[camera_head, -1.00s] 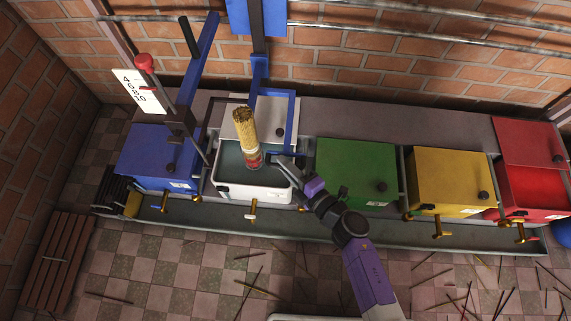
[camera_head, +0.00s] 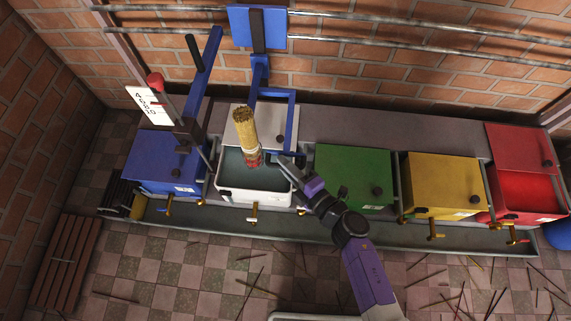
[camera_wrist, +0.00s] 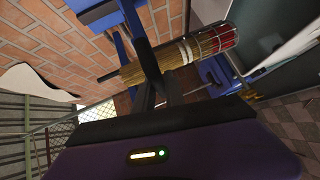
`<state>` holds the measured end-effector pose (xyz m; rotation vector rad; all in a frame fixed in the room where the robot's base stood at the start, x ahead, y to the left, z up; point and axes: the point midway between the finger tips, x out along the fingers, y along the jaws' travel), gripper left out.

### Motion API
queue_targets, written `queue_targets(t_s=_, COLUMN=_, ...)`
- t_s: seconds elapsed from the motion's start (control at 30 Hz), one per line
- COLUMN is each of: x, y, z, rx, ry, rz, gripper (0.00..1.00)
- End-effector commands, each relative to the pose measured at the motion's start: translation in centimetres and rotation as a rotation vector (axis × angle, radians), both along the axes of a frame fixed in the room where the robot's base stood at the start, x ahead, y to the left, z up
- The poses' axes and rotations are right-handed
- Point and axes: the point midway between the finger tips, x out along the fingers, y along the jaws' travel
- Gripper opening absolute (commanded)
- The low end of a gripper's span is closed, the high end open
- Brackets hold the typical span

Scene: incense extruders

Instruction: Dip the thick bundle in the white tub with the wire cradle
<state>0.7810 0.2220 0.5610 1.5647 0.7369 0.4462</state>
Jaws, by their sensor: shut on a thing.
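The thick bundle (camera_head: 245,128) is a tan cluster of sticks with a pale band and a red lower end, a little tilted. The wrist view shows the bundle (camera_wrist: 197,47) crossing behind a dark finger. The white tub (camera_head: 254,195) stands below, open, with dark greenish contents. The bundle's red end is over the tub; I cannot tell whether it touches the contents.
A blue tub (camera_head: 160,173) with a blue lever frame is to the left. Green (camera_head: 350,175), yellow (camera_head: 440,185) and red (camera_head: 525,190) tubs stand to the right. Gold taps line the front. A brick wall is behind. Loose sticks lie on the tiled floor.

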Motion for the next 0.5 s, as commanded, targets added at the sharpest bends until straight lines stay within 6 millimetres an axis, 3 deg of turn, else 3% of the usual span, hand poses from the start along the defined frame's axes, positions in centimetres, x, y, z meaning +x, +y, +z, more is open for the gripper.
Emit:
queue_targets(t_s=0.03, x=-0.06, y=0.2, z=0.1, rx=0.002, ry=-0.002, rz=0.005, gripper=0.0)
queue_targets(t_s=0.07, x=-0.06, y=0.2, z=0.09, rx=0.002, ry=-0.001, rz=0.005, gripper=0.2)
queue_targets(t_s=0.13, x=-0.05, y=0.19, z=0.07, rx=0.002, ry=-0.001, rz=0.005, gripper=0.34)
queue_targets(t_s=0.5, x=-0.21, y=-0.14, z=0.02, rx=0.0, ry=0.001, rz=0.001, gripper=0.36)
